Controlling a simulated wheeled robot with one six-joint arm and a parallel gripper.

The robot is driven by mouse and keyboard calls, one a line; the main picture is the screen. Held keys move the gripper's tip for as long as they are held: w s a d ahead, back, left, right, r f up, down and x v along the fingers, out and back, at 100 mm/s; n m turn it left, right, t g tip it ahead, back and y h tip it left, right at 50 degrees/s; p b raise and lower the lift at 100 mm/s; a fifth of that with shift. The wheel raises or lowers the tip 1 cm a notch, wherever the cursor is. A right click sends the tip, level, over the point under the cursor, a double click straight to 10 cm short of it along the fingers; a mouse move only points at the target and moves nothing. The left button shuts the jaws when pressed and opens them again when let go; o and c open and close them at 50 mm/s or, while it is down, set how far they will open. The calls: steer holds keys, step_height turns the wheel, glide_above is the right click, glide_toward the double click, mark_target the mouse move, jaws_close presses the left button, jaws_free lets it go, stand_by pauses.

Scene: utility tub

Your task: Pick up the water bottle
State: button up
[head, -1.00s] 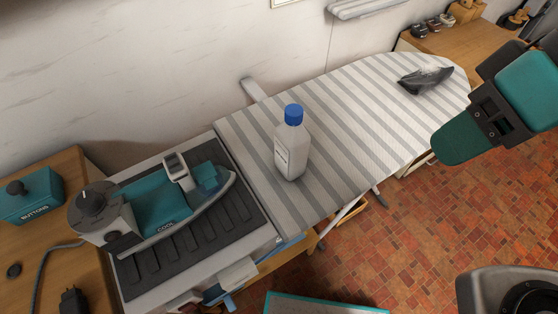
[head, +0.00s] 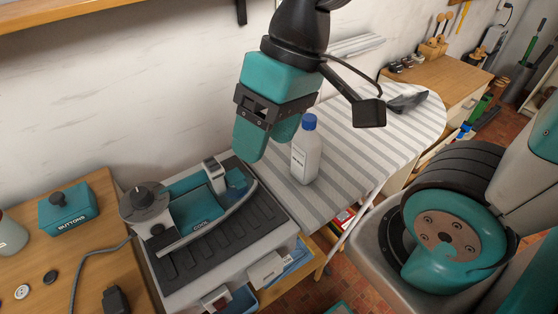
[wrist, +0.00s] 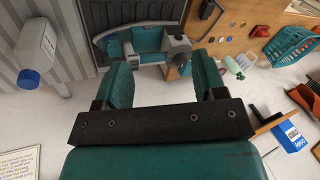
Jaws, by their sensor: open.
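The water bottle (head: 305,153) is white with a blue cap and stands upright on the striped ironing board (head: 368,135), near its left end. It also shows at the left of the wrist view (wrist: 37,50), outside the jaws. My gripper (head: 264,150) is open and empty. In the head view it appears just left of the bottle, with its fingers pointing down.
A dark iron (head: 408,102) lies at the board's far end. A teal buttons box (head: 68,210) stands on the wooden table at left.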

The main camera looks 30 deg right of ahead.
steer(key=w+d+r+m, duration=0.1)
steer(key=w+d+m, duration=0.5)
steer(key=w+m, duration=0.15)
steer(key=m+p, duration=0.2)
steer(key=m, duration=1.5)
glide_toward(310, 117)
steer(key=shift+t, duration=0.4)
steer(key=x, duration=0.4)
steer(key=shift+s+d+f+p, duration=0.1)
steer(key=shift+s+f+p, duration=0.25)
steer(key=shift+f, duration=0.15)
steer(key=shift+a+p+x, duration=0.1)
steer(key=shift+p+x, duration=0.3)
steer(key=shift+x, duration=1.05)
steer(key=shift+a+p+x, duration=0.15)
steer(key=shift+p+x, duration=0.2)
steer(key=shift+x, duration=1.1)
steer(key=shift+r, duration=0.15)
jaws_close()
